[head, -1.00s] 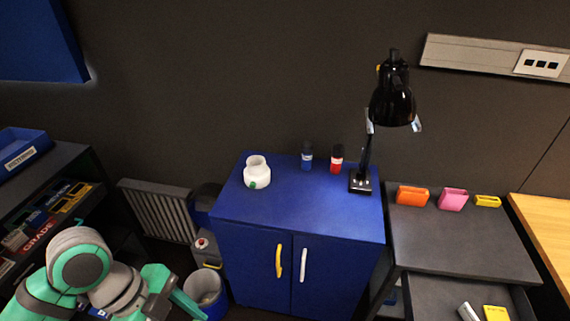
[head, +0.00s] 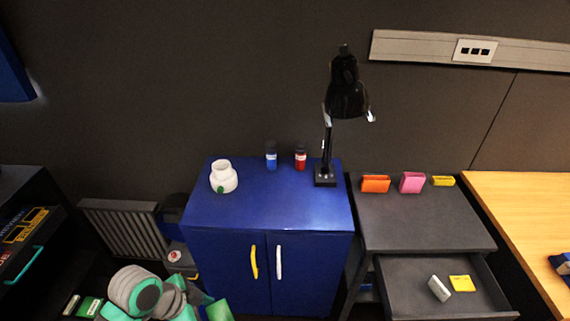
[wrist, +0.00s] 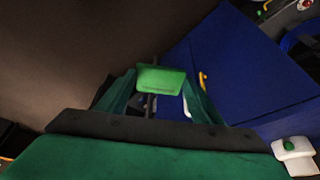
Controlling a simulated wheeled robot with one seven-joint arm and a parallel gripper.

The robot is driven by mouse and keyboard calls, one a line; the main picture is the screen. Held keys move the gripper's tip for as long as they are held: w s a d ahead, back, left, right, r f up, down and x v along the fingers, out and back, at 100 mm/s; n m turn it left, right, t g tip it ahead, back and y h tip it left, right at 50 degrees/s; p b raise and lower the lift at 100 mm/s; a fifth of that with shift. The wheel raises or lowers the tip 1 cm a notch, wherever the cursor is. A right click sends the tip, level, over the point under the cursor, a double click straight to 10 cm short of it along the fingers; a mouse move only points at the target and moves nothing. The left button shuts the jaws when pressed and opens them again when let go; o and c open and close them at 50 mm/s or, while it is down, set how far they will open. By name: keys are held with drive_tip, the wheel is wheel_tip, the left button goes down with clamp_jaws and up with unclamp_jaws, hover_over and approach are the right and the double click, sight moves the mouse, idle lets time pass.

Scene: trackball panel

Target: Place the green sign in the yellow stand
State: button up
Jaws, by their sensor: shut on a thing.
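The green sign (wrist: 160,78) is a small flat green plate with faint dark print. In the wrist view it is held between the fingertips of my gripper (wrist: 160,84), clear of any surface. The yellow stand (head: 443,181) is a small slotted block at the back right of the grey desk, right of the pink stand, in the head view. My gripper is far to the left of it and lower. In the head view my arm shows at the bottom left, and the gripper's end is cut off or hard to make out.
A pink stand (head: 411,183) and an orange stand (head: 375,184) stand left of the yellow one. A blue cabinet (head: 290,210) with a black lamp (head: 346,98) lies between my arm and the desk (head: 420,225). An open drawer (head: 410,275) holds a yellow piece (head: 461,284).

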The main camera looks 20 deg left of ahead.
drive_tip(key=w+d+f+n+y, duration=0.1)
drive_tip(key=w+d+f+n, duration=0.3)
drive_tip(key=w+f, duration=0.5)
drive_tip(key=w+d+f+n+y, duration=0.1)
drive_tip(key=w+d+f+n, duration=0.1)
drive_tip(key=d+f, duration=0.5)
drive_tip(key=w+d+f+n+t+y, duration=0.1)
drive_tip(key=w+d+f, duration=0.4)
drive_tip(key=d, duration=1.1)
wheel_tip(320, 180, down, 4)
drive_tip(key=shift+r+n, duration=0.25)
drive_tip(key=shift+n, duration=0.65)
drive_tip(key=shift+w+a, duration=0.1)
drive_tip(key=shift+w, duration=0.05)
